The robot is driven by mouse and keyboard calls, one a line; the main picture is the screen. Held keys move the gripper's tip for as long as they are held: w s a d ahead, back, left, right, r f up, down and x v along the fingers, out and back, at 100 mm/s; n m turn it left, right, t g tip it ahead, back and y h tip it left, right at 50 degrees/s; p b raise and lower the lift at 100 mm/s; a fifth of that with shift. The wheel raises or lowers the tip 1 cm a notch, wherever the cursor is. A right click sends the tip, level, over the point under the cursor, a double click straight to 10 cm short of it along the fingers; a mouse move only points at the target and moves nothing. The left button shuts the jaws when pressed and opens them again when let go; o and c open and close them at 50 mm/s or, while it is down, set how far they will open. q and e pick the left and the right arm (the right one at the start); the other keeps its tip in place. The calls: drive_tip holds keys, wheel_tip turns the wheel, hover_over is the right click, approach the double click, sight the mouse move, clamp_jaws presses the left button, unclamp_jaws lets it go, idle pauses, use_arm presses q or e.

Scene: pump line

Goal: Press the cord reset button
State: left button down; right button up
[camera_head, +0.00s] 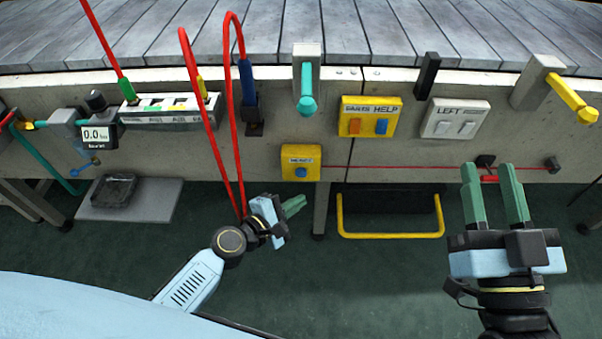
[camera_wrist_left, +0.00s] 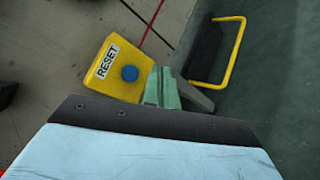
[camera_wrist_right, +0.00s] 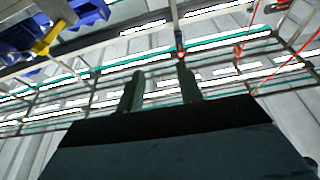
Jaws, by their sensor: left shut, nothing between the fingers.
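The cord reset button is a round blue button (camera_head: 301,173) on a small yellow box (camera_head: 288,172) on the bench's front face. In the left wrist view the blue button (camera_wrist_left: 130,73) sits beside a white RESET label (camera_wrist_left: 107,61). My left gripper (camera_head: 301,203) is shut and empty, below the box in the head view. In the left wrist view its fingertips (camera_wrist_left: 160,70) appear just right of the button; I cannot tell the gap in depth. My right gripper (camera_head: 491,166) is open and empty at the right, in front of the bench.
A taut red cord (camera_head: 420,168) runs right from the yellow box along the bench. Looping red hoses (camera_head: 230,120) hang by my left arm. A yellow rail (camera_head: 390,235) is below right. A yellow box with orange and blue buttons (camera_head: 370,104) is above right.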

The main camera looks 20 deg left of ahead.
sight(306, 175)
use_arm(q)
drive_tip(key=shift+w+a+b, duration=0.1)
drive_tip(key=shift+w+a, duration=0.1)
drive_tip(key=shift+w, duration=0.6)
drive_tip(key=shift+w+a+b, duration=0.1)
drive_tip(key=shift+w+a, duration=0.15)
drive_tip(key=shift+w, duration=0.5)
drive_tip(key=shift+w+a+b, duration=0.1)
drive_tip(key=shift+w+a, duration=0.1)
drive_tip(key=shift+w, duration=0.6)
use_arm(e)
drive_tip(key=shift+s+r+t+y, duration=0.25)
drive_tip(key=shift+r+t, duration=0.1)
drive_tip(key=shift+r, duration=0.15)
drive_tip(key=shift+s+r+t+y, duration=0.15)
drive_tip(key=shift+s+r+t, duration=0.05)
drive_tip(key=shift+r+t, duration=0.2)
drive_tip(key=shift+r, duration=0.1)
use_arm(q)
drive_tip(key=shift+w, duration=0.15)
drive_tip(key=shift+w+a, duration=0.1)
drive_tip(key=shift+w, duration=0.15)
